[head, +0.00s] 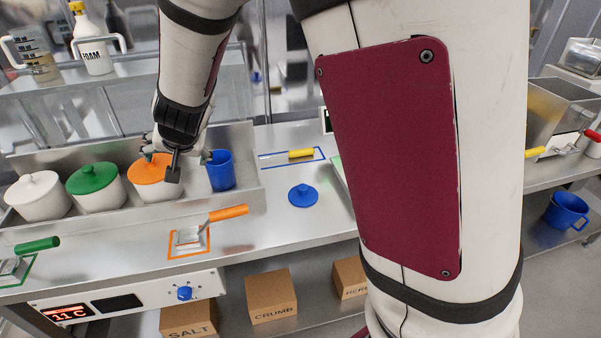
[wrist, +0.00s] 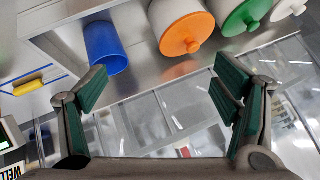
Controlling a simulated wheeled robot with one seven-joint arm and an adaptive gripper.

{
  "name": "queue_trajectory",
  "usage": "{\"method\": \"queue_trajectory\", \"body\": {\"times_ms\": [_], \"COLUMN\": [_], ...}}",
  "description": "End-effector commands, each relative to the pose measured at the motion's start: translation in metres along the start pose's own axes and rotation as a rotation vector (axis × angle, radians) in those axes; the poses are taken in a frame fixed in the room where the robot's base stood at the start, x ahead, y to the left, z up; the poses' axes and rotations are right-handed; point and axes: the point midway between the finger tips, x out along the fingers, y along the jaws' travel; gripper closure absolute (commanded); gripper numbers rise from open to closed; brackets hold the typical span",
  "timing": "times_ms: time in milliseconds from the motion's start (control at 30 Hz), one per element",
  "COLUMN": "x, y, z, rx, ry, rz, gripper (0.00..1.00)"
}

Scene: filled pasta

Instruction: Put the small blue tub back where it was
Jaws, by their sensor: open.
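The small blue tub (head: 221,172) stands without a lid at the right end of the metal trough (head: 247,178), right of the orange-lidded tub (head: 150,172). In the wrist view the blue tub (wrist: 103,48) is at upper left, beyond the fingers and apart from them. My gripper (head: 183,162) is in front of the orange and blue tubs in the head view, partly covering the orange lid. The wrist view shows my gripper (wrist: 160,90) open, with nothing between its fingers. The blue lid (head: 302,195) lies on the counter to the right.
Green-lidded (head: 96,186) and white-lidded (head: 38,196) tubs stand left in the trough. An orange-handled scraper (head: 215,222) and a yellow-handled tool (head: 300,154) lie on outlined spots. A blue jug (head: 567,211) sits on the lower right shelf. My arm hides the counter's right part.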

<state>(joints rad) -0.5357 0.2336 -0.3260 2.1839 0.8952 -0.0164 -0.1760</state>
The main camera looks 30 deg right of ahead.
Motion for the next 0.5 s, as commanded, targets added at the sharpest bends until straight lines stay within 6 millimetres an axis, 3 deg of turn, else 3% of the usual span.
{"method": "queue_trajectory", "body": {"times_ms": [33,267,500], "x": [-0.026,-0.129,-0.225], "y": [-0.001,0.013,0.066], "z": [-0.004,0.01,0.045], "rx": [-0.011,-0.146,-0.332], "ry": [-0.024,-0.139,-0.202], "rz": [-0.042,-0.148,-0.1], "gripper": [0.18,0.18,0.18]}}
